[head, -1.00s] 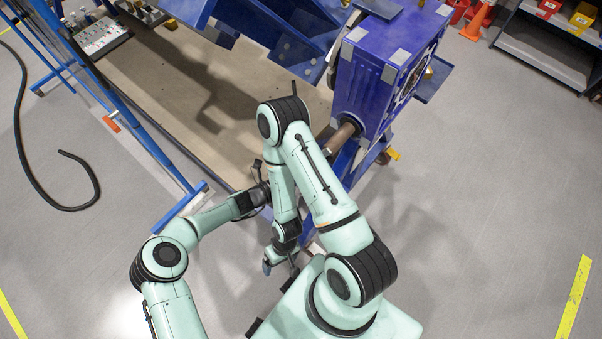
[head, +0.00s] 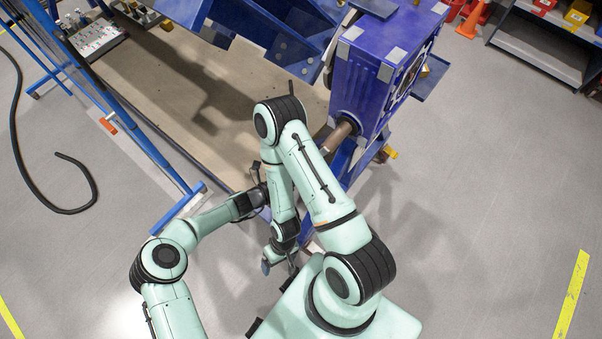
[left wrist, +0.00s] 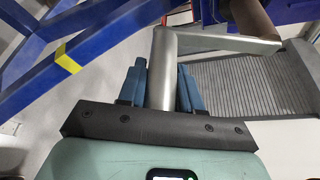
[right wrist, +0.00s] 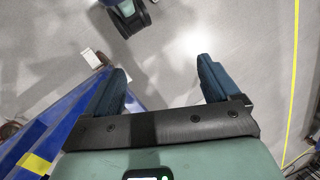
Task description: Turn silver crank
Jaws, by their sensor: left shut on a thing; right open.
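The silver crank shows in the left wrist view as an upright metal grip (left wrist: 160,75) with a flat arm (left wrist: 230,44) running right to a brown shaft. My left gripper (left wrist: 160,80) is shut on the crank's grip, with one blue finger on each side. In the head view my left gripper (head: 262,192) is partly hidden behind my right forearm, and the crank cannot be made out there. The brown shaft (head: 340,137) enters the blue gearbox housing (head: 365,75). My right gripper (head: 268,265) is low and apart from the crank; the right wrist view shows it open and empty (right wrist: 165,75).
A blue rail rack (head: 110,100) and a black hose (head: 20,130) are at left. Shelves (head: 540,50) and an orange cone (head: 474,20) are at upper right. Floor at right is clear.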

